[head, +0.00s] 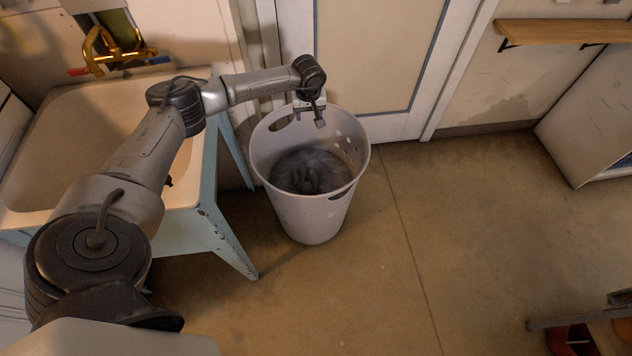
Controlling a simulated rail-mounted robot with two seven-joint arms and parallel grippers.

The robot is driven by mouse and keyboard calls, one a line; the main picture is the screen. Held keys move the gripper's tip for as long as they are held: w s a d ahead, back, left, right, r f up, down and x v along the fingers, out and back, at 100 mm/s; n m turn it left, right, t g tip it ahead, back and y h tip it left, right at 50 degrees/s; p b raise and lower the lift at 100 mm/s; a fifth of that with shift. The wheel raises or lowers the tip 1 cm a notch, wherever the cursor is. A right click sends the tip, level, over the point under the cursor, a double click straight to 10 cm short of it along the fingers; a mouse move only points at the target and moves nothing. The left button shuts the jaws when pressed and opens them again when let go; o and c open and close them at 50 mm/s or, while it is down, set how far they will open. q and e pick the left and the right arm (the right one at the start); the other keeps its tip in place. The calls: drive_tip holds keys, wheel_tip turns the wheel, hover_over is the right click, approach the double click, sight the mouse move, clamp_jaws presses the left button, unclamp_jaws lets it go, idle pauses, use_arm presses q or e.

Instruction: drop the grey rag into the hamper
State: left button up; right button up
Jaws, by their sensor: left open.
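The hamper (312,215) is a light grey plastic bin with cut-out handles and round holes, standing upright on the floor right of the sink. The grey rag (308,172) lies crumpled inside it, low down, dark grey and below the rim. My left gripper (319,121) is over the far part of the hamper's opening, open and empty, apart from the rag. My right gripper is not in view.
The utility sink (72,115) on blue legs stands at the left, with a brass tap (112,50) above it. A door (378,50) is behind the hamper. A wooden shelf (565,31) is at the upper right.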

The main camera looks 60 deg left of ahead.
use_arm(q)
wheel_tip(320, 180, up, 10)
drive_tip(key=d+p, duration=0.1)
drive_tip(key=shift+s+d, duration=0.15)
drive_tip(key=shift+s, duration=0.15)
drive_tip(key=shift+f, duration=0.1)
idle(0.5)
